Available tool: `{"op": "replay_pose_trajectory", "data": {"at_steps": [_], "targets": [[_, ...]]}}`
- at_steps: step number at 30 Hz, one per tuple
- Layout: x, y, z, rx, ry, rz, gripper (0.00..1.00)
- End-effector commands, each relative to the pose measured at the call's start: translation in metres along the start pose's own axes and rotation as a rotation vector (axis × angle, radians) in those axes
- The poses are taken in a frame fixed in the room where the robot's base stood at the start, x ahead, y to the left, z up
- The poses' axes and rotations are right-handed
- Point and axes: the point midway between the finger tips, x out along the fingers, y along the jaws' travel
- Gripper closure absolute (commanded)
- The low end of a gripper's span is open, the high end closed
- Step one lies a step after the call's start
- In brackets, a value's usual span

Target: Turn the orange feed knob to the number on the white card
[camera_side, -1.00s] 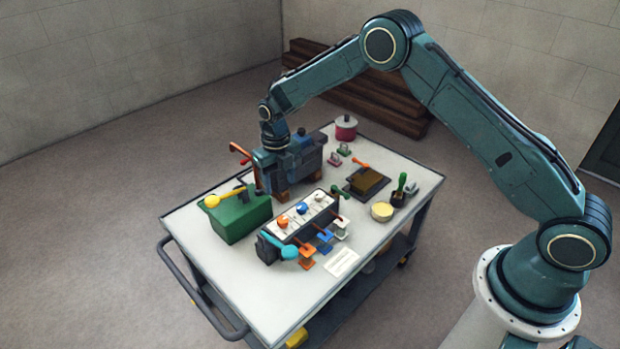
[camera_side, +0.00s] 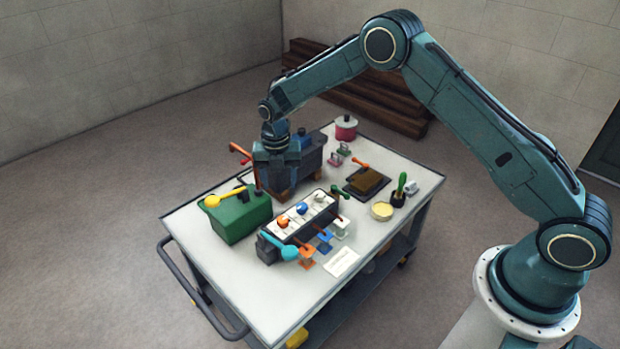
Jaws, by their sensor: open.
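The orange feed knob (camera_side: 282,221) sits on the white-topped dark control box (camera_side: 270,247) in the middle of the cart, at the left end of a row with a blue knob (camera_side: 302,208) and a white knob (camera_side: 320,197). Its pointer setting is too small to read. The white card (camera_side: 341,263) lies on the cart top near the front edge; its writing cannot be read. My gripper (camera_side: 276,186) is open and empty, pointing down behind the control box, in front of the dark blue-grey machine.
A green box with a yellow-knobbed lever (camera_side: 236,219) stands left of the control box. A turquoise handle (camera_side: 281,248) and small orange, blue and white levers stand along its front. A yellow round dish (camera_side: 382,211) and a green-handled brush (camera_side: 399,190) are to the right. The cart's front left is clear.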

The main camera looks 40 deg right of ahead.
Motion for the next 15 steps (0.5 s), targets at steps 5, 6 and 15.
{"op": "replay_pose_trajectory", "data": {"at_steps": [5, 6, 15], "targets": [[0.0001, 0.0, 0.0, 0.258, 0.0, 0.0, 0.46], [0.0001, 0.0, 0.0, 0.316, 0.0, 0.0, 0.46], [0.0001, -0.0001, 0.0, 0.753, 0.0, 0.0, 0.46]]}}
